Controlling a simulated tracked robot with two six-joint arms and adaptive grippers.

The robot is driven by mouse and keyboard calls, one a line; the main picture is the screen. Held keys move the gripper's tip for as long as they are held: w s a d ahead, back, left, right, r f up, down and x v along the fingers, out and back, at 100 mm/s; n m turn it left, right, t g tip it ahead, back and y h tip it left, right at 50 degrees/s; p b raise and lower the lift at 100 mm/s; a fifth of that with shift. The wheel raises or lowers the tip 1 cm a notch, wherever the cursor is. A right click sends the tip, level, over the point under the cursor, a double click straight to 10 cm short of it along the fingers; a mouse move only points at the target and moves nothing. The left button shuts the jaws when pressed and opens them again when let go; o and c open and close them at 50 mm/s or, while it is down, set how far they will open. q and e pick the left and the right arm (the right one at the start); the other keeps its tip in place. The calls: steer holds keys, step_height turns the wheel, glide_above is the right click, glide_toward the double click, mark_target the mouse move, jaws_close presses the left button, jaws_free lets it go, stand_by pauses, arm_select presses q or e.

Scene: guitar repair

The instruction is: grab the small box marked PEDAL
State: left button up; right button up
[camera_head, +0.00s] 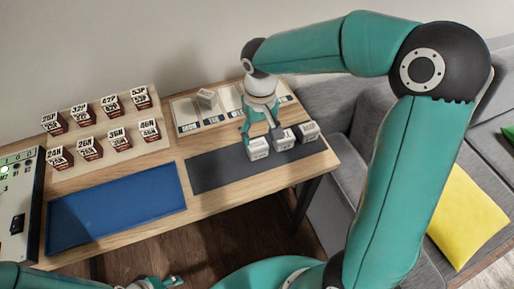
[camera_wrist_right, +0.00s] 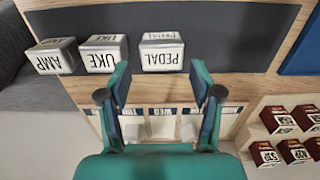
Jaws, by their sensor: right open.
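The small grey-white box marked PEDAL (camera_wrist_right: 162,52) sits on the dark grey mat (camera_wrist_right: 215,30), just ahead of my right gripper's fingertips (camera_wrist_right: 162,82). In the head view it is the leftmost box (camera_head: 259,149) of a row of three. My right gripper (camera_head: 262,133) is open, with its fingers pointing down above and behind the PEDAL box. No box is between the fingers. My left gripper (camera_head: 160,283) shows only partly at the bottom edge of the head view, and its jaws are unclear.
Boxes marked UKE (camera_wrist_right: 102,54) and AMP (camera_wrist_right: 53,56) stand beside PEDAL. A day-labelled tray (camera_head: 188,114) behind the mat holds another light box (camera_head: 207,97). A blue mat (camera_head: 117,207) and a rack of dark red boxes (camera_head: 110,104) are left. A grey sofa (camera_head: 335,110) adjoins the table.

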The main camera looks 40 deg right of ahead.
mark_target(257, 144)
steer(key=shift+f, duration=0.95)
steer(key=shift+w+f+p, duration=0.1)
steer(key=shift+w+f, duration=0.05)
steer(key=shift+f, duration=0.75)
steer(key=shift+w+f+p, duration=0.1)
steer(key=shift+w+f, duration=0.1)
steer(key=shift+f, duration=0.7)
steer(key=shift+w+f+p, duration=0.1)
steer(key=shift+w+f, duration=0.05)
steer(key=shift+f, duration=0.75)
steer(key=c, duration=0.9)
steer(key=shift+o, duration=0.2)
steer(key=shift+r, duration=0.1)
